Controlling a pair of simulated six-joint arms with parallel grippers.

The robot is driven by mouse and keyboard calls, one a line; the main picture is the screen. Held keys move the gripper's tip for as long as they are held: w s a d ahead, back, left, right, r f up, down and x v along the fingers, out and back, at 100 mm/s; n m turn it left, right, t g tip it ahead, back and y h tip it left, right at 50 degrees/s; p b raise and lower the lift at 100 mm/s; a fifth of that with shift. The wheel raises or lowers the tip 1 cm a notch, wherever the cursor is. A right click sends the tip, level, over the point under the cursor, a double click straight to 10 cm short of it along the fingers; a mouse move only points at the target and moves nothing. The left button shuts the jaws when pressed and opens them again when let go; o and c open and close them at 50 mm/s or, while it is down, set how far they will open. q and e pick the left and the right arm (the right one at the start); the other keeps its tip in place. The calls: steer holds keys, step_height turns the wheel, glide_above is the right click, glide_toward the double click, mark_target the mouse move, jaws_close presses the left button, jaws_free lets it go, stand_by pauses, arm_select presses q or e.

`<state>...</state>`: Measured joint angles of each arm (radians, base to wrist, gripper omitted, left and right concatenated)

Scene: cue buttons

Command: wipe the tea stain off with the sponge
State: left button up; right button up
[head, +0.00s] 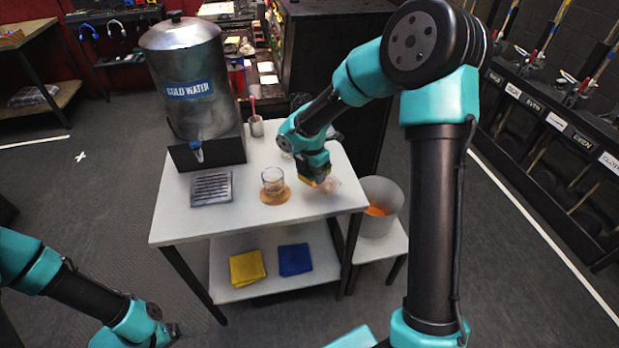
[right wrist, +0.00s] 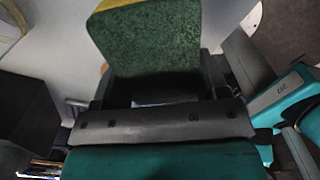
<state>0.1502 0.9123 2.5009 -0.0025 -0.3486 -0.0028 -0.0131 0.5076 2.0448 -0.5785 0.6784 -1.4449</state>
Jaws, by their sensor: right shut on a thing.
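My right gripper (head: 316,175) is shut on a sponge, low over the right part of the white table (head: 225,222). In the right wrist view the sponge (right wrist: 150,42) shows a dark green face and a yellow edge between the fingers. A faint brownish-pink stain (head: 329,187) shows on the tabletop right beside and partly under the gripper. I cannot tell whether the sponge touches the table. My left gripper (head: 172,332) is at the lower left, away from the table, and its jaws are too unclear to read.
A glass (head: 272,178) stands on a round coaster (head: 275,196) left of the right gripper. A cold water dispenser (head: 187,85), a slatted tray (head: 211,189) and a small cup (head: 256,127) are farther left. A grey bucket (head: 384,192) stands right. Yellow (head: 247,268) and blue (head: 295,260) cloths lie below.

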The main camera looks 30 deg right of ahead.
steer(key=shift+r, duration=0.9)
steer(key=shift+w+a+f, duration=0.15)
steer(key=shift+w+a, duration=0.1)
steer(key=shift+w, duration=0.1)
steer(key=shift+w+a, duration=0.15)
steer(key=shift+a, duration=0.05)
